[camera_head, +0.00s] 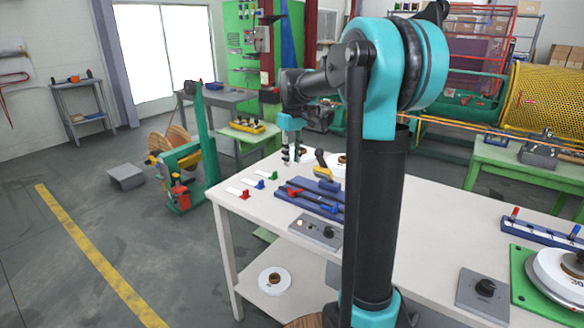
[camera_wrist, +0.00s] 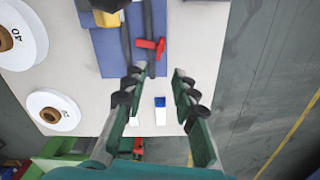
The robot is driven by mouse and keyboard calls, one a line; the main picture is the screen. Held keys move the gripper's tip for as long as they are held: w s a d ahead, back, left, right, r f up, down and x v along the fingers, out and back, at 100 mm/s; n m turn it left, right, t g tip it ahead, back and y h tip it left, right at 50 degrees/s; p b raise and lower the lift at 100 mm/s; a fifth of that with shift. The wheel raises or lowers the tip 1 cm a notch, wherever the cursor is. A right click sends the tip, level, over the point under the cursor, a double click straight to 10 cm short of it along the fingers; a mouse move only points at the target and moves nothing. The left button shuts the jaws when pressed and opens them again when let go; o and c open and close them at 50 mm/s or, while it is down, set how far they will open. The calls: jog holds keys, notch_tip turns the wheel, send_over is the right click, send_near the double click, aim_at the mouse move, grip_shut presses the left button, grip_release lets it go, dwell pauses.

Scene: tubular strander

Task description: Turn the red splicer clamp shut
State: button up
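The red splicer clamp (camera_head: 294,191) sits at the left end of a long blue splicer block (camera_head: 318,206) on the white workbench. In the wrist view the red clamp (camera_wrist: 151,45) shows as a small red T-shaped lever beside a dark rod on the blue block (camera_wrist: 108,48). I cannot tell how far it is turned. A blue clamp (camera_head: 335,210) is at the block's other end. My gripper (camera_head: 291,154) hangs above the bench, behind and above the red clamp. In the wrist view my gripper (camera_wrist: 158,80) has its fingers spread with nothing between them; the red clamp lies beyond the fingertips.
A grey knob box (camera_head: 316,231) is in front. White spools (camera_wrist: 54,111) lie nearby.

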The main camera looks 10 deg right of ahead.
jog(key=shift+r, duration=0.2)
jog(key=o, duration=0.5)
jog(key=shift+r+m, duration=0.1)
jog(key=shift+m, duration=0.3)
jog(key=shift+o, duration=1.1)
jog(key=shift+r+m, duration=0.2)
jog(key=shift+m, duration=0.3)
notch_tip(320, 180, up, 5)
jog(key=m, duration=1.6)
notch_tip(320, 180, down, 18)
jog(key=shift+r, duration=0.15)
